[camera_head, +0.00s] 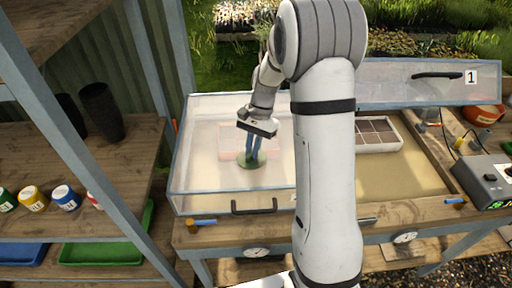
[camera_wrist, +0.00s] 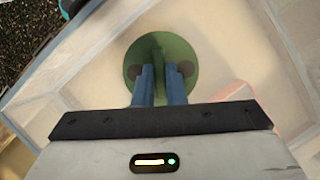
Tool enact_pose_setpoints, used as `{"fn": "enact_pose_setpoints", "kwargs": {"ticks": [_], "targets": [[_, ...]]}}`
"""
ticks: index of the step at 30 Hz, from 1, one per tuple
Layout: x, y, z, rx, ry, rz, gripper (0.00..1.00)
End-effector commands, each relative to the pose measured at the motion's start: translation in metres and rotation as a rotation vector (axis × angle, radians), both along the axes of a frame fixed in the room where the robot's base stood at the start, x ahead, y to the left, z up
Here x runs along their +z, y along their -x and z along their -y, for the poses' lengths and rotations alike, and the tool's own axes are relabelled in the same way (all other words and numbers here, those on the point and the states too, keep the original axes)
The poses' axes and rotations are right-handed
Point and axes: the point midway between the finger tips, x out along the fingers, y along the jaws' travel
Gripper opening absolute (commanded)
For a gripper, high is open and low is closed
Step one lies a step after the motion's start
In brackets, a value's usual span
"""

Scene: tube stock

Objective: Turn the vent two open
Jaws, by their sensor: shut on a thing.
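The vent (camera_head: 243,162) is a round green disc on top of the closed clear left cover (camera_head: 200,150). No number is visible on that cover. In the wrist view the vent (camera_wrist: 150,48) shows a raised green grip across its middle and dark round spots on both sides of it. My gripper (camera_head: 254,154) points down at the vent with its two blue fingers. In the wrist view my gripper (camera_wrist: 160,76) is shut on the vent's grip, one finger on each side. The fingers hide part of the disc.
A dark handle (camera_head: 254,207) is on the left cover's front edge. The right cover (camera_head: 400,85), marked 1, stands raised. A tray with compartments (camera_head: 378,134) lies in the right bed. A shelf with pots (camera_head: 100,108) stands at left. A grey control box (camera_head: 490,180) is at right.

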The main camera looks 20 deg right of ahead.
Motion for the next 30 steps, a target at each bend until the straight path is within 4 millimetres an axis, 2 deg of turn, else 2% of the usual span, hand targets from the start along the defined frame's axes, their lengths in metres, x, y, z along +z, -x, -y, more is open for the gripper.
{"fn": "enact_pose_setpoints", "kwargs": {"ticks": [15, 30], "targets": [[-0.0026, 0.0023, -0.0037, 0.434, -0.005, -0.012, 0.0], [-0.0029, 0.0025, -0.0034, 0.593, -0.006, -0.013, 0.0]]}}
